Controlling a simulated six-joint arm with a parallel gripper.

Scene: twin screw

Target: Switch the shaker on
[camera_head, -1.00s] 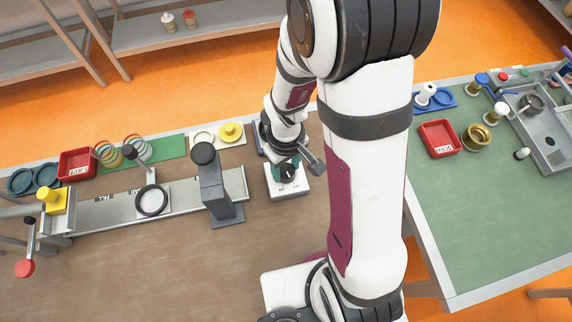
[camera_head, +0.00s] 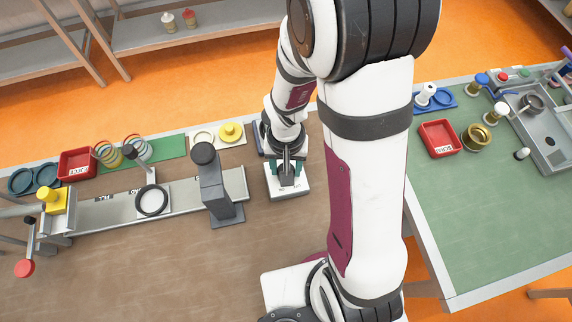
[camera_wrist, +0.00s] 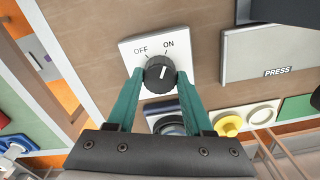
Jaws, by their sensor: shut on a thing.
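A white switch box (camera_head: 289,193) stands on the brown table below my gripper. In the wrist view its plate (camera_wrist: 190,82) carries the labels OFF and ON and a round black knob (camera_wrist: 160,74). The knob's white mark points up and slightly right, toward ON. My gripper (camera_wrist: 160,75) has its two teal fingers on either side of the knob and is shut on it. In the head view my gripper (camera_head: 286,172) is upright over the box and hides most of the knob. I cannot tell which device is the shaker.
A grey post (camera_head: 215,188) stands close left of the box, beside a rail with a black ring (camera_head: 151,200). A yellow part (camera_head: 230,131) lies on a pale plate behind. The table in front of the box is clear. A green table (camera_head: 490,200) is at right.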

